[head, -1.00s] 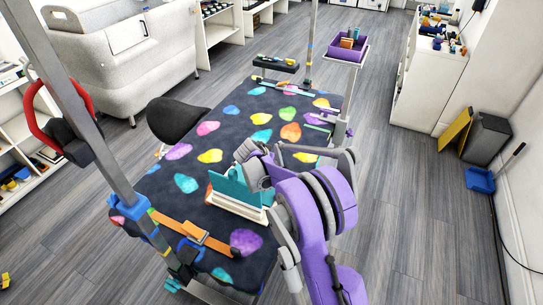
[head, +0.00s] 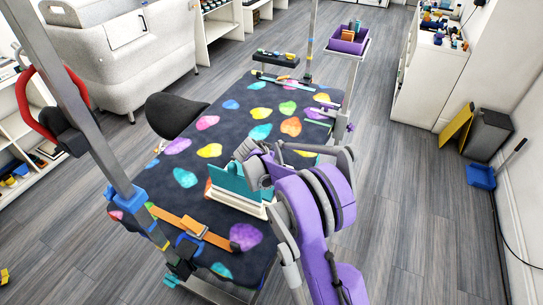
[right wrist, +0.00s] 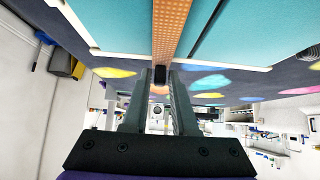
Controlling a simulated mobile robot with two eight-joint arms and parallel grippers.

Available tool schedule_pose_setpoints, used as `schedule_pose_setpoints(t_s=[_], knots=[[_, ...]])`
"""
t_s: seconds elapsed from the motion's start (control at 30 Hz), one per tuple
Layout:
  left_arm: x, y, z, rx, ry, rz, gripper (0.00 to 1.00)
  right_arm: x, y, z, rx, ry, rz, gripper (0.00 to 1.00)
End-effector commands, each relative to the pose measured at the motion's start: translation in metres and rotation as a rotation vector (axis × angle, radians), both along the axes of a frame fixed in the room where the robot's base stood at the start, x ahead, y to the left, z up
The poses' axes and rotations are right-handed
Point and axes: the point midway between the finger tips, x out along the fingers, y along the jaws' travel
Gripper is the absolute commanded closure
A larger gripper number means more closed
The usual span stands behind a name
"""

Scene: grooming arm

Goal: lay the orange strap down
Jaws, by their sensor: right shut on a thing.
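My right gripper (head: 256,170) is above the middle of the patterned table mat, partly hidden behind its own arm in the head view. In the right wrist view, my right gripper (right wrist: 160,78) is shut on an orange dotted strap (right wrist: 171,25), which runs from the fingertips to the top edge. A teal panel with a white edge (right wrist: 92,22) lies behind it; this also shows at the gripper in the head view (head: 226,182). An orange strap with a buckle (head: 176,220) lies flat across the mat's front left corner. My left gripper is not in view.
A grey post with a blue clamp (head: 126,196) stands at the table's left edge, and another post (head: 311,40) at the far end. A black saddle-shaped pad (head: 172,114) juts out at the left. The mat's far half (head: 240,108) is mostly clear.

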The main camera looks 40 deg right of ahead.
Motion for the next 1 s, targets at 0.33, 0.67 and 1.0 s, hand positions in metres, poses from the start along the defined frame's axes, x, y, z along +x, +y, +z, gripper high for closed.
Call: schedule_pose_setpoints(t_s=[0.33,0.67,1.0], knots=[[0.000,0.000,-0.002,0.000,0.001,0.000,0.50,0.000,0.000,-0.003,0.000,0.000,0.000,0.56],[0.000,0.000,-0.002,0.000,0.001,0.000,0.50,0.000,0.000,-0.003,0.000,0.000,0.000,0.39],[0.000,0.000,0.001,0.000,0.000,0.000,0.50,0.000,0.000,0.036,0.000,0.000,0.000,0.39]])
